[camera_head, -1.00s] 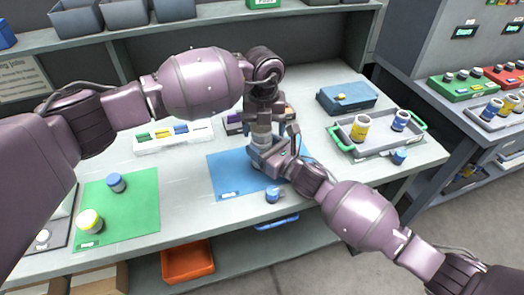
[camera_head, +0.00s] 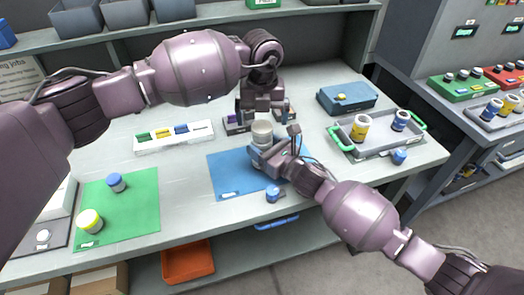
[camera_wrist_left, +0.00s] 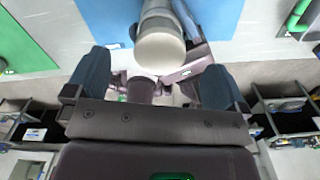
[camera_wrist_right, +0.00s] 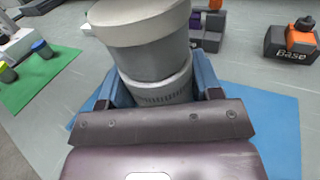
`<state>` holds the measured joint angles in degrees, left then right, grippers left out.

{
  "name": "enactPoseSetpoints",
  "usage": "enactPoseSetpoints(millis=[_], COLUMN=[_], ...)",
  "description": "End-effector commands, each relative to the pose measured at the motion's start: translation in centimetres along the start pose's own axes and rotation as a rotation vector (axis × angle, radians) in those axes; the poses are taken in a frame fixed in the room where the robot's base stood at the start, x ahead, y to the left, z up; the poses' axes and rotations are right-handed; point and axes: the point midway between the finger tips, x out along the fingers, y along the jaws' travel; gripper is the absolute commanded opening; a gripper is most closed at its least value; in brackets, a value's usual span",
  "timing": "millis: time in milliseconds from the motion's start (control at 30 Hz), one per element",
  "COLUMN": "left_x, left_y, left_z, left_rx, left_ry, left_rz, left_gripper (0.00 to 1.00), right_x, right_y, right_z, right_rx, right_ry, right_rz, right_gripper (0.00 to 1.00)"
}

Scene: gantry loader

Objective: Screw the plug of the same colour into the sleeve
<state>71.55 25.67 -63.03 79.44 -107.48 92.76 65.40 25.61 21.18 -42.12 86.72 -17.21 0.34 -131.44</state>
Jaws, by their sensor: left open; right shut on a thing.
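My right gripper (camera_wrist_right: 155,90) is shut on a pale grey-white cylindrical piece (camera_wrist_right: 150,60), upright above the blue mat. It has a wide, lighter top, a grey body and a finely marked ring low down between the fingers. I cannot tell where sleeve and plug divide. It also shows in the head view (camera_head: 262,131). My left gripper (camera_wrist_left: 150,85) is open and empty, just behind and above its top. Small blue-topped (camera_head: 115,182) and yellow-topped (camera_head: 90,220) pieces stand on the green mat. A blue piece (camera_head: 273,193) stands at the blue mat's front edge.
The blue mat (camera_head: 225,172) and green mat (camera_head: 130,215) lie on the bench. A grey tray (camera_head: 375,146) with green handles holds yellow and blue cylinders. A white rack (camera_head: 170,138) and a dark blue box (camera_head: 347,97) stand behind. Bare bench lies between the mats.

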Motion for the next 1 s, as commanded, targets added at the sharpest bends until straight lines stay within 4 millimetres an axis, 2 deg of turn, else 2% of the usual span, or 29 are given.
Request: enactPoseSetpoints(millis=[167,400,600,800,1000], left_x=[-2.6,-7.3,-10.2,-11.5,-11.7], left_y=[0.0,0.0,0.0,0.0,0.0], left_z=[0.1,0.0,0.0,0.0,0.0], left_rx=[0.002,0.001,0.001,0.0,0.0], left_ry=[-0.005,-0.005,-0.003,-0.001,-0.001], left_rz=[-0.001,-0.001,-0.001,0.0,0.0], left_gripper=[1.0,1.0,1.0,1.0,1.0], right_x=[0.0,0.0,0.0,0.0,0.0], right_y=[-0.1,-0.1,-0.1,-0.1,-0.1], right_z=[0.0,0.0,0.0,0.0,0.0], right_rx=[-0.001,-0.001,-0.001,-0.001,-0.001], right_ry=[0.001,0.001,0.0,0.0,0.0], right_rz=[-0.002,-0.002,-0.002,-0.001,-0.001], right_gripper=[0.0,0.0,0.0,0.0,0.0])
